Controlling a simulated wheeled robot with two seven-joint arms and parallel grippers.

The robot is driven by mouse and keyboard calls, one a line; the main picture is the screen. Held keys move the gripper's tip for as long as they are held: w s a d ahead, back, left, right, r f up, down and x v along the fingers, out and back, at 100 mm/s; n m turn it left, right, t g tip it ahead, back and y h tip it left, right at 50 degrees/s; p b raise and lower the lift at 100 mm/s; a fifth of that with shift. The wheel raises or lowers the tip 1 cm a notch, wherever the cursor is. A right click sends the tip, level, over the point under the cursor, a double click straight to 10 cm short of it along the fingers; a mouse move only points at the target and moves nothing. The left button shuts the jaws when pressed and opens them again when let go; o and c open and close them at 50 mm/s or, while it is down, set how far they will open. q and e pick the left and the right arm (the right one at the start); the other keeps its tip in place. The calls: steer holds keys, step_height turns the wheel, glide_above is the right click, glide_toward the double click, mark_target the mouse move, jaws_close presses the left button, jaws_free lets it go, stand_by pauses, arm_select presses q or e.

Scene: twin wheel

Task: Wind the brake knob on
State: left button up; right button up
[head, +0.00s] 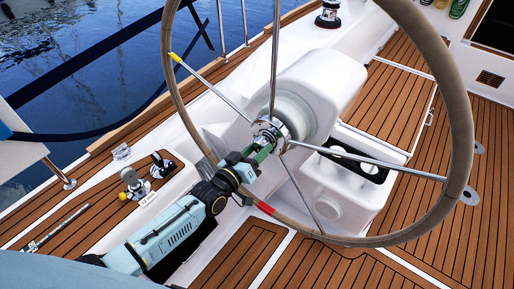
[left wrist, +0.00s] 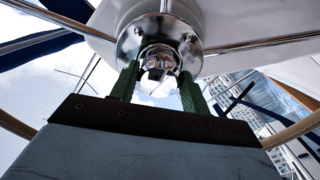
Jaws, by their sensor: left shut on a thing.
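The steering wheel (head: 463,130) has a tan rim and chrome spokes that meet at a chrome hub (head: 272,125). The hub also fills the upper middle of the left wrist view (left wrist: 160,32). The brake knob (left wrist: 160,62) is a small shiny chrome piece at the hub's centre; in the head view my gripper largely hides it. My left gripper (head: 260,147) reaches the hub from the lower left. Its green fingers (left wrist: 158,88) stand on either side of the knob and are shut on it. My right gripper is not in view.
A white pedestal (head: 320,85) stands behind the wheel. Chrome spokes run close around my left gripper. A winch and lever fittings (head: 135,185) sit on the side deck at left. Teak deck (head: 480,200) lies open at right.

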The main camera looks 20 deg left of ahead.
arm_select(q)
steer(key=shift+m, duration=0.4)
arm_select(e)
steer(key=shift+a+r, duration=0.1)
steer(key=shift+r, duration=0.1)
arm_select(q)
steer(key=o, duration=1)
steer(key=p+v, duration=0.2)
steer(key=v, duration=1.1)
steer(key=shift+s, duration=0.2)
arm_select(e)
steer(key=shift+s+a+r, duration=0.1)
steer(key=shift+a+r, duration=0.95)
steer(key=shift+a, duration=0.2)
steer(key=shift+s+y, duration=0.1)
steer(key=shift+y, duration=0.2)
